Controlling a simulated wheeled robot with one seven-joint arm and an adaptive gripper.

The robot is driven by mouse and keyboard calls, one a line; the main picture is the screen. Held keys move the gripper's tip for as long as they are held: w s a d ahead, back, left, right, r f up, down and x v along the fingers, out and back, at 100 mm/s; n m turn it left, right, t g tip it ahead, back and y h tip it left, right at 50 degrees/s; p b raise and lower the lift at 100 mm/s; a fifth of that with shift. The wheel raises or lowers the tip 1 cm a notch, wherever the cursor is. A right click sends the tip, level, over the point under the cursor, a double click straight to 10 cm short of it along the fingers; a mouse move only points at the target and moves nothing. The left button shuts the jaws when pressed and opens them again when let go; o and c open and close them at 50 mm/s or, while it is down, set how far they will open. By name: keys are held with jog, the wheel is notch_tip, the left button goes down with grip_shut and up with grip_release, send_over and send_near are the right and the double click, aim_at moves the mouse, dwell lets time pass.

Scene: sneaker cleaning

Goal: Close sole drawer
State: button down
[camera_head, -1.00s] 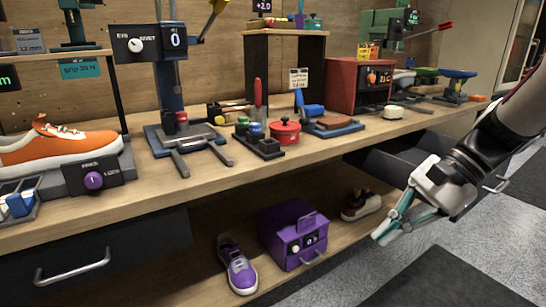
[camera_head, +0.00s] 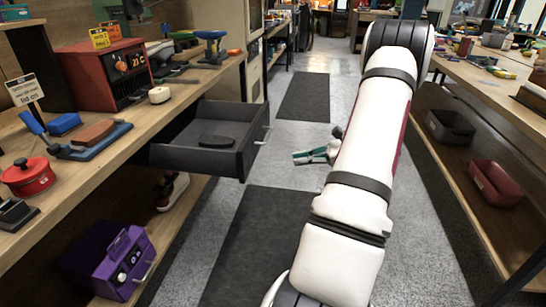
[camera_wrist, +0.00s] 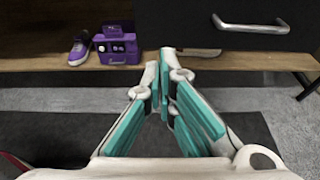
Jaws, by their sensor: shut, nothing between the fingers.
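The sole drawer (camera_head: 190,158) is dark grey and stands pulled out from under the left bench in the head view. A dark sole-shaped piece (camera_head: 216,141) lies inside it. Its metal handle (camera_head: 262,136) is on the front panel. My gripper (camera_head: 297,157) is to the right of the drawer front, over the aisle, apart from the handle. In the wrist view my gripper (camera_wrist: 165,75) has its teal-padded fingers together at the tips, with nothing between them. A dark drawer front with a metal handle (camera_wrist: 252,26) shows at the upper right there.
A purple box (camera_head: 122,262) sits on the lower shelf, and a purple sneaker (camera_wrist: 79,48) is beside it. A red machine (camera_head: 103,72) and a red pot (camera_head: 27,176) stand on the left bench. The aisle floor (camera_head: 205,225) is open; another bench (camera_head: 500,80) is at right.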

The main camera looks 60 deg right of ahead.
aim_at(166, 152)
jog(key=b+x, duration=0.1)
jog(key=x, duration=0.3)
jog(key=b+x, duration=0.1)
jog(key=x, duration=0.3)
jog(key=b+x, duration=0.1)
jog(key=x, duration=0.3)
jog(key=shift+w+a+r, duration=0.25)
jog(key=shift+w+a, duration=0.05)
jog(key=shift+w+a+r, duration=0.1)
jog(key=shift+w+a, duration=0.1)
jog(key=shift+w, duration=0.3)
jog(key=w+a, duration=0.4)
jog(key=w, duration=0.5)
jog(key=w+a, duration=0.3)
jog(key=w, duration=0.7)
jog(key=w+a, duration=0.4)
jog(key=w, duration=0.5)
jog(key=shift+w+a+b, duration=0.2)
jog(key=shift+a+b, duration=0.15)
jog(key=shift+w+a, duration=0.3)
jog(key=shift+w, duration=0.25)
